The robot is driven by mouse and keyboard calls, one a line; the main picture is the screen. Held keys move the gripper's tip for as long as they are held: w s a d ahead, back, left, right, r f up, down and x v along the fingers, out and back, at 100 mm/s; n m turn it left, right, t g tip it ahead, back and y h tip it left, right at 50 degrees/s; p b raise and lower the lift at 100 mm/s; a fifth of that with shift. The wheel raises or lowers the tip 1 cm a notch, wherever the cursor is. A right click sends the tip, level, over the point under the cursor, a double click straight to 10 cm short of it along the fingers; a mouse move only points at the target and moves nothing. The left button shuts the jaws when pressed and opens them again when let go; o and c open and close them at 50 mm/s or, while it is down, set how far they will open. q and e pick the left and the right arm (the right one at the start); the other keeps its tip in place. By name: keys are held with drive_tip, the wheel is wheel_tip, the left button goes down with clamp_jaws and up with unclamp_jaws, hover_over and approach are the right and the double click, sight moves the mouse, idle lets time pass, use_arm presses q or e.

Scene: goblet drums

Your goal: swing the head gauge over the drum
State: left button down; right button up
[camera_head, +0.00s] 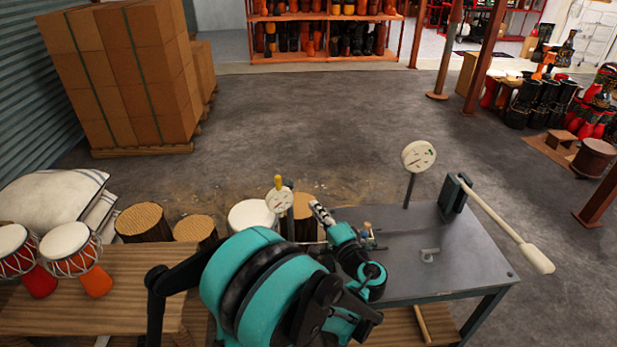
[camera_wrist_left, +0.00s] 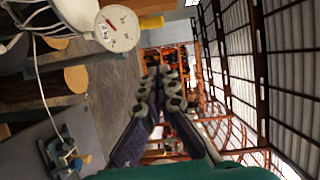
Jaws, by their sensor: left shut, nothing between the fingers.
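A round white dial gauge (camera_head: 280,200) with a yellow knob (camera_head: 278,182) stands near the left end of the grey metal table. In the left wrist view the gauge (camera_wrist_left: 117,30) is at the upper left, with its yellow knob (camera_wrist_left: 151,22) sticking out to the right. My left gripper (camera_head: 318,207) is just right of this gauge and apart from it. Its fingers (camera_wrist_left: 165,72) are closed together and empty. A round white-topped drum (camera_head: 250,214) shows beside the gauge to the left, partly hidden by my arm. My right gripper is in neither view.
The metal table (camera_head: 465,248) also carries a second dial on a post (camera_head: 418,156) and a lever with a pale handle (camera_head: 510,230). The floor behind is open.

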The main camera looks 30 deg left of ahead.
use_arm(q)
drive_tip(key=b, duration=0.2)
approach(280, 183)
drive_tip(key=w+a, duration=0.4)
drive_tip(key=w, duration=0.2)
drive_tip(key=shift+s+a+r, duration=0.1)
drive_tip(key=shift+s+a, duration=0.15)
drive_tip(key=shift+a, duration=0.05)
drive_tip(key=a, duration=0.2)
drive_tip(key=s+a, duration=0.1)
drive_tip(key=s+a+b, duration=0.1)
drive_tip(key=a, duration=0.1)
drive_tip(key=shift+s+a, duration=0.1)
drive_tip(key=shift+a, duration=0.3)
drive_tip(key=shift+d, duration=0.1)
